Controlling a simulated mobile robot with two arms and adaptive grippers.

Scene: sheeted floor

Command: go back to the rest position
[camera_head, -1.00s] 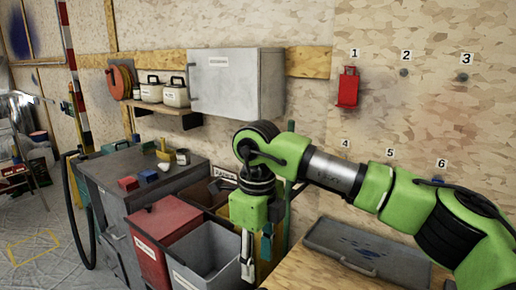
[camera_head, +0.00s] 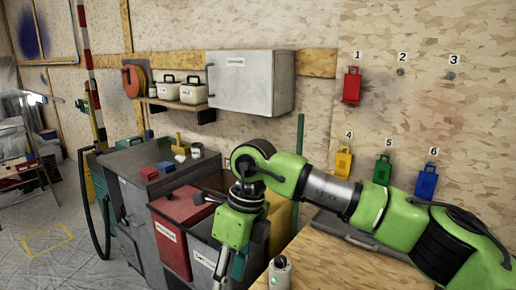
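My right arm comes in from the right, green with black joints. It crosses low in front of the wall board. My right gripper (camera_head: 222,268) points down beside the grey bin, its lower end near the bottom edge of the picture. The finger opening is too small and turned to judge, and I see no object clearly in it. My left arm and gripper are not in view.
A red bin (camera_head: 172,232) and grey bin (camera_head: 203,254) stand left of the gripper. A wooden bench (camera_head: 325,262) carries a small grey device (camera_head: 279,274) close to the gripper. Red (camera_head: 351,86), yellow (camera_head: 343,162), green (camera_head: 382,170) and blue (camera_head: 427,183) tags hang on the wall.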

